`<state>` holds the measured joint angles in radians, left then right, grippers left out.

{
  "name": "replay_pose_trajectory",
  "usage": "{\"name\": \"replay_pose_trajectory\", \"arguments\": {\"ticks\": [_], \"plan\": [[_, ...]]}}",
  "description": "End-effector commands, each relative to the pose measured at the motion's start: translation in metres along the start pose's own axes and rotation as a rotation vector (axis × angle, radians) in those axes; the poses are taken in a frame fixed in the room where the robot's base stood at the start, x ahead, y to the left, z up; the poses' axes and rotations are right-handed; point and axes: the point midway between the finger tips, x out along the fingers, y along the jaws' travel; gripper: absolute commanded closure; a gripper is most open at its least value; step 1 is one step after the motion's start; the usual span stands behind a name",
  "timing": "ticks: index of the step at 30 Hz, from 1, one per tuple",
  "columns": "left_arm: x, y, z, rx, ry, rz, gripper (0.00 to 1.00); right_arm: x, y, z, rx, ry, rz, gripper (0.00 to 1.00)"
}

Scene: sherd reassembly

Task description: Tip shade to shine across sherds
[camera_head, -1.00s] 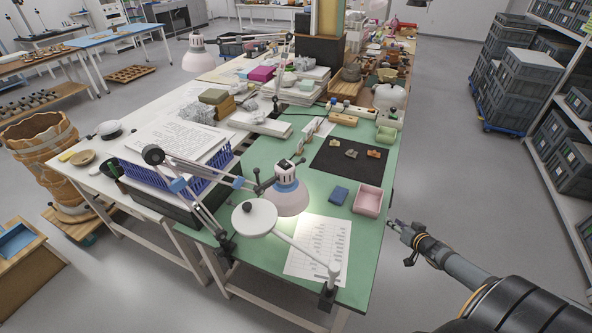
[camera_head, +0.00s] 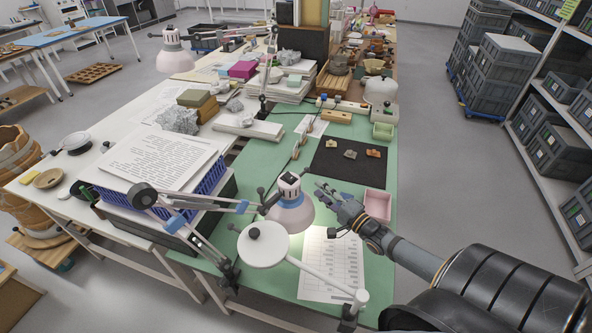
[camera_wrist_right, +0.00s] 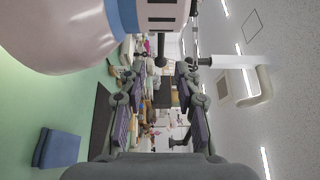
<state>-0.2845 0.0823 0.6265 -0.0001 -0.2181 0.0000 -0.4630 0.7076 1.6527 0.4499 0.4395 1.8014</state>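The desk lamp's pale pink shade (camera_head: 292,214) with a blue band hangs on its jointed arm over the green mat, its opening facing down. Three small sherds, a pale one (camera_head: 333,143), a grey one (camera_head: 350,154) and an orange-brown one (camera_head: 374,152), lie apart on a black mat (camera_head: 335,170) beyond the shade. My right gripper (camera_head: 322,191) is just right of the shade, over the table. In the right wrist view its fingers (camera_wrist_right: 160,82) are spread and empty, and the shade fills the upper left, close by. My left gripper is not in view.
A round white lamp head (camera_head: 263,243) stands in front of the shade on its own arm. A printed sheet (camera_head: 332,270) lies below. A pink tray (camera_head: 377,204) is right of my gripper. A blue block (camera_wrist_right: 57,148) lies on the mat. The right aisle is clear.

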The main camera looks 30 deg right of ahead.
Motion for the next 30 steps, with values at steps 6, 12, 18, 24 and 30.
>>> {"name": "replay_pose_trajectory", "arguments": {"ticks": [6,12,18,24,30], "plan": [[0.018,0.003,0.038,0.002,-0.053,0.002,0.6,0.037,0.004,0.0,-0.003,0.001,-0.006,0.68],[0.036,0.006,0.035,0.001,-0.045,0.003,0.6,0.079,0.004,-0.001,-0.006,0.002,-0.004,0.68],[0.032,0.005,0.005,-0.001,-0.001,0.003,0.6,0.096,0.0,-0.001,-0.004,0.002,-0.001,0.68],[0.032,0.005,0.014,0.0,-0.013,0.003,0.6,0.103,0.001,-0.001,-0.004,0.001,0.002,0.68],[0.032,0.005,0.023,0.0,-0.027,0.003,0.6,0.103,0.001,-0.001,-0.005,0.001,0.002,0.68]]}}
